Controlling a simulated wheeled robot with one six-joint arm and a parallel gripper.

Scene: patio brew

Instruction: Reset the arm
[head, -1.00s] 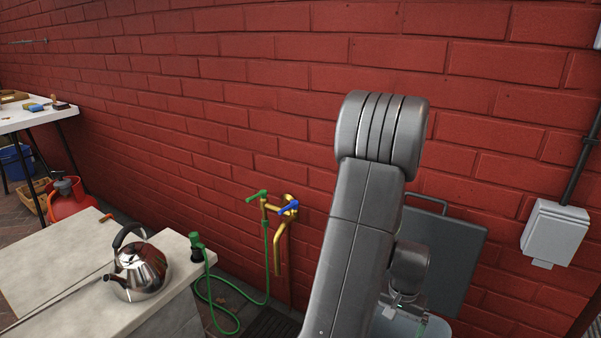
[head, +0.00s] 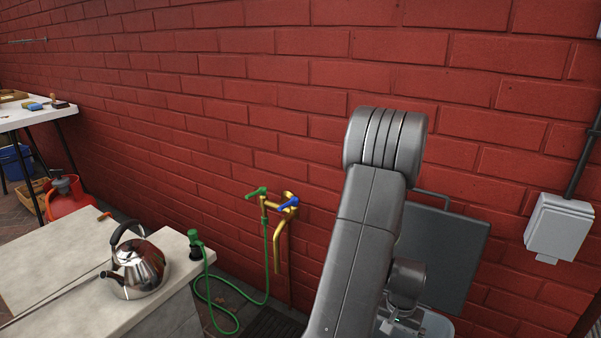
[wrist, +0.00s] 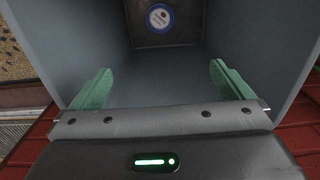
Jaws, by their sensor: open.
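My gripper (wrist: 160,76) is open, its two green fingers apart with nothing between them. In the wrist view it points down into a grey bin (wrist: 150,92), whose walls rise around the fingers. A round white and blue label (wrist: 160,18) lies on a dark surface deep in the bin. In the head view my arm stands in front of the wall and hides most of the bin. A grey lid panel with a handle (head: 445,255) shows upright behind the arm.
A steel kettle (head: 140,268) and a green hose fitting (head: 196,245) stand on the pale counter (head: 60,265) at left. A brass tap (head: 284,240) and a grey box (head: 558,228) are on the brick wall. A red gas bottle (head: 66,195) stands far left.

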